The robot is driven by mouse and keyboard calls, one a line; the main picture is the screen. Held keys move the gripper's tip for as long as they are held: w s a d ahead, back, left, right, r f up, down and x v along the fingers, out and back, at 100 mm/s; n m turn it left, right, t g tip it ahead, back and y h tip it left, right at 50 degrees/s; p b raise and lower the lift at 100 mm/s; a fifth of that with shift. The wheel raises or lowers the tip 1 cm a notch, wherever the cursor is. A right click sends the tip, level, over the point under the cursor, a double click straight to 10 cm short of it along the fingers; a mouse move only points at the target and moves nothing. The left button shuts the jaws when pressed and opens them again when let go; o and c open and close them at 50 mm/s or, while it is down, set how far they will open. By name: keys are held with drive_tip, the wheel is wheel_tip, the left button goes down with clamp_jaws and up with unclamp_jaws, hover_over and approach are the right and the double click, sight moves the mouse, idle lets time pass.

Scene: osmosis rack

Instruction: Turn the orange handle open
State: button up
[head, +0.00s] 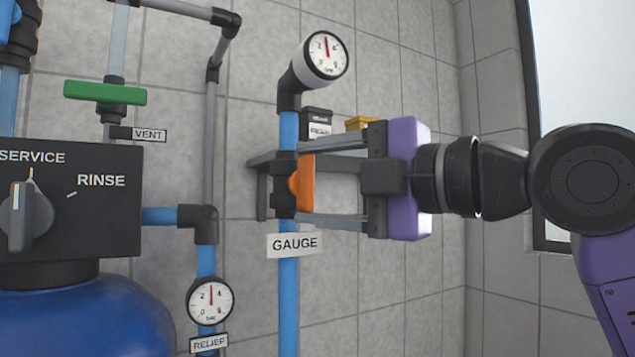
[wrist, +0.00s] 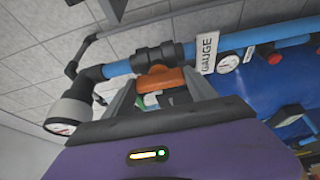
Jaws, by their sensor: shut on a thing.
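The orange handle (head: 302,183) sits on a dark valve body (head: 284,185) on the blue vertical pipe, above the GAUGE label (head: 294,243). In the head view the handle stands upright, along the pipe. My gripper (head: 280,185) reaches in from the right, with one finger above and one below the handle, shut on it. In the wrist view the orange handle (wrist: 160,78) lies between the two fingers of my gripper (wrist: 157,85), along the blue pipe. The exact finger contact is partly hidden.
A round gauge (head: 321,55) tops this pipe. A green handle (head: 105,93) by the VENT label, a black SERVICE/RINSE control box (head: 70,215), a blue tank (head: 80,310) and a RELIEF gauge (head: 210,301) are left. Small boxes (head: 318,122) stand behind my gripper. Tiled wall lies behind.

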drive_tip(key=shift+f, duration=0.1)
idle(0.4)
drive_tip(key=o, duration=1.4)
drive_tip(key=shift+c, duration=0.2)
drive_tip(key=b+v, duration=0.2)
drive_tip(key=v, duration=0.5)
drive_tip(key=shift+s+d, duration=0.25)
drive_tip(key=shift+s, duration=0.05)
